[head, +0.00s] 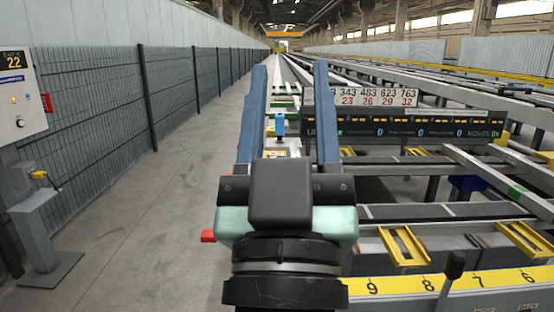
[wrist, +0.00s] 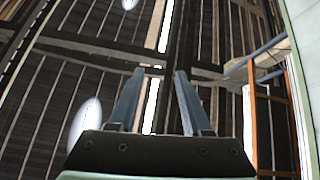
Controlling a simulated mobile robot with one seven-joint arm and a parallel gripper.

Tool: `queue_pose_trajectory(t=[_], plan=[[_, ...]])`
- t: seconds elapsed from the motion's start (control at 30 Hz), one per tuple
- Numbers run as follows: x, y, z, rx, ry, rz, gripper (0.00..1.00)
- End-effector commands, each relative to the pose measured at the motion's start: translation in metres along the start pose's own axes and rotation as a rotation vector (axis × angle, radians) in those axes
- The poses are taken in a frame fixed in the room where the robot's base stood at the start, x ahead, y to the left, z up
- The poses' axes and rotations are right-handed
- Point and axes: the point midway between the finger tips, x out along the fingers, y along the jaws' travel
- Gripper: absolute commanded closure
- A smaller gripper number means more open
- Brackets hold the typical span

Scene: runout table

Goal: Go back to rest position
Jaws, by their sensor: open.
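My gripper (head: 289,70) stands in the middle of the head view, pointing up and away over the near left end of the runout table (head: 420,285). Its two long blue-grey fingers are spread apart with nothing between them. In the wrist view my gripper (wrist: 161,72) is also open and empty, with the roof beams and bright skylights behind it. No object is held.
A mesh fence (head: 100,110) runs along the left, with a control panel (head: 18,95) on a post before it. The floor (head: 150,210) between is clear. A display board (head: 405,120) stands right of my gripper. Yellow brackets (head: 404,245) and a black-knobbed lever (head: 453,265) sit at the front right.

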Motion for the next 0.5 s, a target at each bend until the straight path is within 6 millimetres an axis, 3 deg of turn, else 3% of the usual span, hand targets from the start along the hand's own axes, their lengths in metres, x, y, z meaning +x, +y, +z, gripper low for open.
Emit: queue_pose_trajectory(t=[0.03, 0.17, 0.2, 0.5], plan=[[0.004, 0.000, -0.028, 0.036, 0.046, -0.005, 0.51], [0.005, 0.000, -0.084, 0.124, 0.133, -0.031, 0.51], [0.015, 0.000, -0.095, 0.129, 0.127, -0.033, 0.51], [0.063, 0.005, -0.146, 0.122, 0.119, -0.031, 0.51]])
